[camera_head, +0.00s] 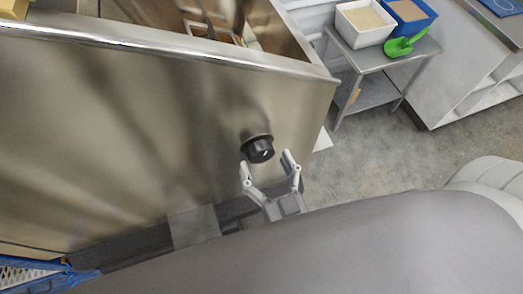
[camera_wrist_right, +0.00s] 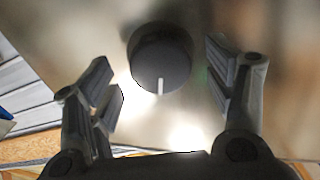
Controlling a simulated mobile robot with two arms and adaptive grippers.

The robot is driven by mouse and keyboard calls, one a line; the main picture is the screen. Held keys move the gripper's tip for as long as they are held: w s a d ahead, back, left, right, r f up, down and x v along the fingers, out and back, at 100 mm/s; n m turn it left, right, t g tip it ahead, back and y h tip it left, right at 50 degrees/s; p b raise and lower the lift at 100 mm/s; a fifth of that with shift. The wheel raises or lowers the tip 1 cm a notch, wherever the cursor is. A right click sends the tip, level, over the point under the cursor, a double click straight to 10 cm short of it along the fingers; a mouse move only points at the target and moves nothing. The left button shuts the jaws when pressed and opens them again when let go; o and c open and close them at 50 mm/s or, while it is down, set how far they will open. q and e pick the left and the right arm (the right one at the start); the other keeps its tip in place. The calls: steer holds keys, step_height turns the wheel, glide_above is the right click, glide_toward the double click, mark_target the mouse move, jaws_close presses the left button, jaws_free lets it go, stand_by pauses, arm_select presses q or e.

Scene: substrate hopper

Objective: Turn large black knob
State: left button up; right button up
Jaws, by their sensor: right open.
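The large black knob (camera_head: 258,149) sticks out from the metal side wall of the hopper (camera_head: 200,110). In the right wrist view the knob (camera_wrist_right: 160,58) is round, with a white pointer line at its lower edge. My right gripper (camera_head: 268,166) is open just below the knob in the head view. In the right wrist view its fingers (camera_wrist_right: 165,85) stand to the left and right of the knob, with a gap on each side; I see no contact. My left gripper is in neither view.
A small metal cart (camera_head: 370,57) stands at the upper right with a white bin (camera_head: 363,38), a blue bin (camera_head: 411,30) and a green scoop (camera_head: 405,46). A grey cabinet (camera_head: 470,60) is farther right. A blue crate (camera_head: 35,275) is at the lower left. The concrete floor (camera_head: 390,150) right of the hopper is clear.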

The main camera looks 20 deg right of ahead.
steer(key=shift+w, duration=1.45)
steer(key=c, duration=1)
steer(key=shift+p, duration=0.3)
